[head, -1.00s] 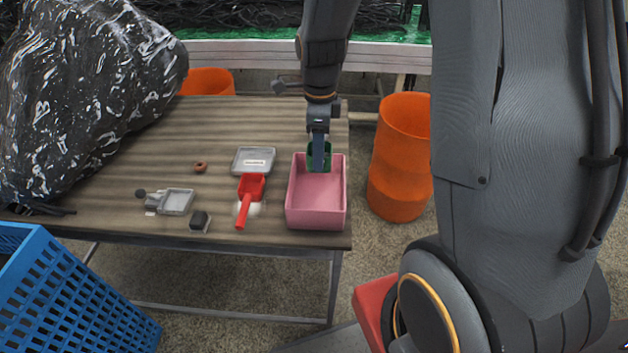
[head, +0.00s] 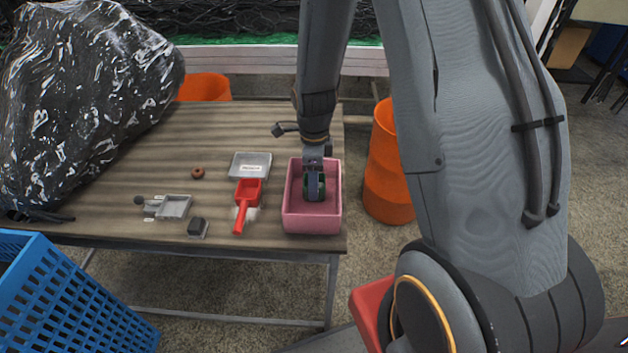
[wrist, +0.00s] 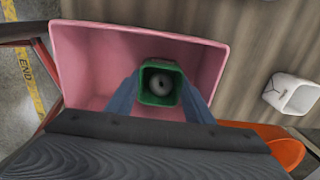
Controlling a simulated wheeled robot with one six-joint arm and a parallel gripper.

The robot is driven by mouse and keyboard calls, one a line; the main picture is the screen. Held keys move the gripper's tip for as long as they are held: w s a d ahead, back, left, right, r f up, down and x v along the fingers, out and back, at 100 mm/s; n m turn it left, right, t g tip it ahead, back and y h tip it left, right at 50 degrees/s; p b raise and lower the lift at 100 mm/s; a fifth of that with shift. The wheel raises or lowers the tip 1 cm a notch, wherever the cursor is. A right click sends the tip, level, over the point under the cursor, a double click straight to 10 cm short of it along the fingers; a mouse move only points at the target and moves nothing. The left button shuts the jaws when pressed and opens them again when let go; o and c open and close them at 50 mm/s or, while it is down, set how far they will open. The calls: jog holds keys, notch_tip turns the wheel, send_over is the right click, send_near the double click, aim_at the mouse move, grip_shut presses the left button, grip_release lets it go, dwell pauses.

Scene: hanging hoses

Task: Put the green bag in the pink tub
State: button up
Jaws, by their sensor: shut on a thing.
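The pink tub (head: 312,222) stands at the right end of the table in the head view, and it fills much of the wrist view (wrist: 85,60). My gripper (head: 314,192) is down over the tub, within its outline. In the wrist view its two blue-grey fingers (wrist: 161,98) are shut on the sides of the green bag (wrist: 160,66). The bag looks like an open-topped green box with a dark round thing inside. In the head view the bag is mostly hidden by the gripper. I cannot tell whether it touches the tub's floor.
Left of the tub on the table (head: 100,215) are a red scoop (head: 247,195), a grey tray (head: 250,164), a brown ring (head: 198,173), a dark block (head: 197,226) and a small grey dustpan (head: 175,207). An orange bin (head: 385,175) stands right of the table. A blue crate (head: 65,295) is front left.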

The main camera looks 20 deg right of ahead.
jog(key=shift+f, duration=0.2)
jog(key=o, duration=1)
jog(key=shift+r, duration=0.1)
notch_tip(320, 180, up, 11)
jog(key=b, duration=0.2)
jog(key=shift+s+a+r+n+t, duration=0.15)
jog(key=shift+s+r+n, duration=0.25)
jog(key=shift+s+n, duration=2.65)
jog(key=shift+s+a+r+n+t, duration=0.1)
jog(key=shift+s+a+r+n, duration=0.25)
jog(key=shift+s+n, duration=2.65)
jog(key=shift+s+a+r+n+t, duration=0.15)
jog(key=shift+s+r+n, duration=0.5)
jog(key=shift+n, duration=4.5)
jog(key=shift+s+f, duration=0.25)
